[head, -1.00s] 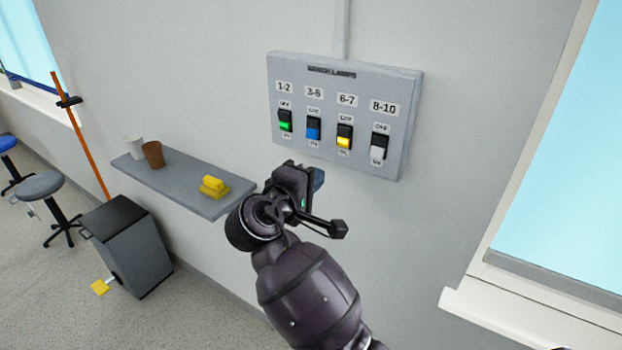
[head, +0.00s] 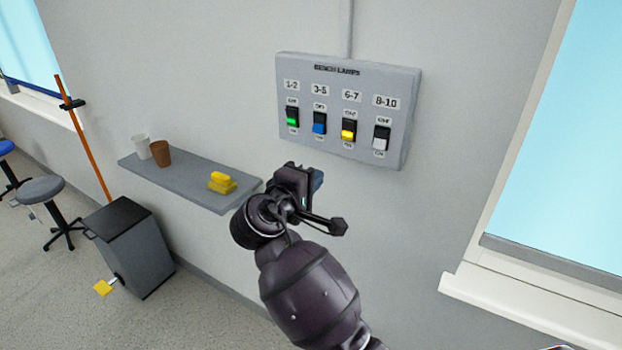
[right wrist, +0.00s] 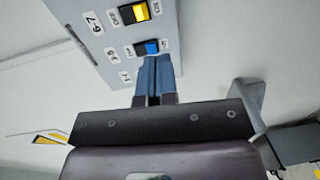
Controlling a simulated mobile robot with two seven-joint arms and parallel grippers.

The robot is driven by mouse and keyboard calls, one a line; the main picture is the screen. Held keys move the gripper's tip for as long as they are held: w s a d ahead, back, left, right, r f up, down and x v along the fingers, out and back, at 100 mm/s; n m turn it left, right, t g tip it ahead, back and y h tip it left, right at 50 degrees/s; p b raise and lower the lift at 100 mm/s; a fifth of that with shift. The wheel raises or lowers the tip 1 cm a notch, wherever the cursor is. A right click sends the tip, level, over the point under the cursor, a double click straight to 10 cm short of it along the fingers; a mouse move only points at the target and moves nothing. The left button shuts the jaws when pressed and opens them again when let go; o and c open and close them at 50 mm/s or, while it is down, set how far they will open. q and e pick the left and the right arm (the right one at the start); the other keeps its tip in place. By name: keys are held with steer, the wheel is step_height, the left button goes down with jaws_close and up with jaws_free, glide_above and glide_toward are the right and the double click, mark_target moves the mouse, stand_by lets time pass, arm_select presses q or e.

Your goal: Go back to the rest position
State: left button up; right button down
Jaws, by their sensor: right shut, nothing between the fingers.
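My right gripper (head: 318,180) is raised in front of the wall, just below the switch panel (head: 402,150) in the head view. In the right wrist view its two blue-grey fingers (right wrist: 154,78) are together with nothing between them, and they point toward the panel (right wrist: 110,60). The panel carries a green switch (head: 292,119), a blue switch (head: 319,125), a yellow switch (head: 348,132) and a white switch (head: 381,139). The fingers overlap the panel's near part in the wrist view; I cannot tell the exact gap. My left gripper is not in view.
A grey wall shelf (head: 185,185) left of my arm holds a white cup (head: 141,147), a brown cup (head: 161,154) and yellow blocks (head: 222,183). A dark pedal bin (head: 133,250) and stools (head: 42,189) stand left. A window sill (head: 530,310) is at right.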

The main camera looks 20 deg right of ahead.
stand_by(0.5)
steer(key=w+a+t+y, duration=0.5)
steer(key=y, duration=0.2)
steer(key=s+d+f+m+y+b, duration=0.1)
steer(key=s+f+y, duration=0.15)
steer(key=f, duration=0.35)
steer(key=s+f+m+y, duration=0.1)
steer(key=s+f+y, duration=0.1)
steer(key=f+y, duration=0.3)
steer(key=s+d+f+m+g, duration=0.1)
steer(key=s+d+f, duration=0.3)
steer(key=s+f, duration=0.4)
steer(key=s+d+f+m+g+h+b, duration=0.1)
steer(key=s+d+f, duration=0.3)
steer(key=s+f, duration=0.4)
steer(key=s+d+f+m+g+b, duration=0.1)
steer(key=s+d+f, duration=0.3)
steer(key=s+f, duration=0.4)
steer(key=shift+s+d+f+m+g+h, duration=0.15)
steer(key=shift+s+f+m+g+h, duration=0.3)
steer(key=shift+s+m, duration=0.55)
